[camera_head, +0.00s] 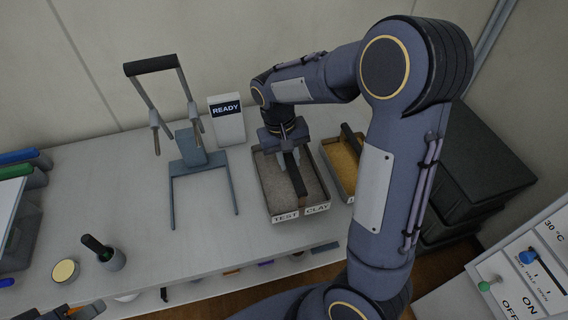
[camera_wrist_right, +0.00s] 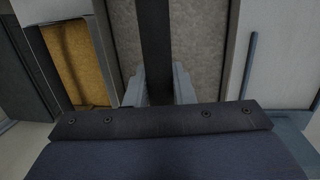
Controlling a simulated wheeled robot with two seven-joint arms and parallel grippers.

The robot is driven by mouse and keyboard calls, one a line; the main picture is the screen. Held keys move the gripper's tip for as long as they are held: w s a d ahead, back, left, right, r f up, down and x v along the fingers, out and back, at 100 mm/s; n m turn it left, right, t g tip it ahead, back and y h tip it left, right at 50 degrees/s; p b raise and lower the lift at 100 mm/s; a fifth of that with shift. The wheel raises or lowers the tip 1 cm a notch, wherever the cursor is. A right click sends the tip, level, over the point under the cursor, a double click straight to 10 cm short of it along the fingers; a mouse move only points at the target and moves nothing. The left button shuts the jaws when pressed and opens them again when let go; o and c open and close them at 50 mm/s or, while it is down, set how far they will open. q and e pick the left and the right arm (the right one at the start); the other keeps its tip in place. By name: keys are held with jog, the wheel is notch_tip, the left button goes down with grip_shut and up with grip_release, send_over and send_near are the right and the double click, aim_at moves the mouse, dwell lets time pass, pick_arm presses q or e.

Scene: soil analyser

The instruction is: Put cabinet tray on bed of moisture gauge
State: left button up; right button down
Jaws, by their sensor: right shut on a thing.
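A shallow tray of grey soil (camera_head: 317,209), labelled TEST CLAY, stands on the bench with a dark bar handle across it. My right gripper (camera_head: 283,146) is shut on this handle. The wrist view shows the handle (camera_wrist_right: 155,45) between my right fingers (camera_wrist_right: 158,88), with grey soil on both sides. The moisture gauge (camera_head: 190,150) stands left of the tray, with a forked blue-grey bed frame, a raised black-gripped lever and a READY display (camera_head: 226,112). Part of what looks like my left gripper (camera_head: 68,312) shows at the bottom left edge; its jaws are unclear.
A second tray with yellow soil (camera_head: 342,160) stands close to the right of the grey one, partly behind my arm. A control panel (camera_head: 530,270) is at lower right.

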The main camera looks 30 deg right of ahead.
jog(key=w+f, duration=0.2)
jog(key=w+d+f, duration=0.1)
jog(key=w+f, duration=0.1)
jog(key=f, duration=0.1)
jog(key=shift+d+p, duration=0.1)
jog(key=shift+p, duration=0.25)
notch_tip(320, 180, down, 3)
jog(key=shift+w+r+p, duration=0.1)
jog(key=shift+w+p, duration=0.05)
jog(key=shift+p, duration=0.4)
jog(key=shift+f, duration=0.45)
jog(key=shift+f, duration=0.1)
jog(key=c, duration=1.7)
grip_release()
jog(key=shift+f, duration=0.15)
jog(key=o, duration=0.5)
jog(key=shift+c, duration=0.2)
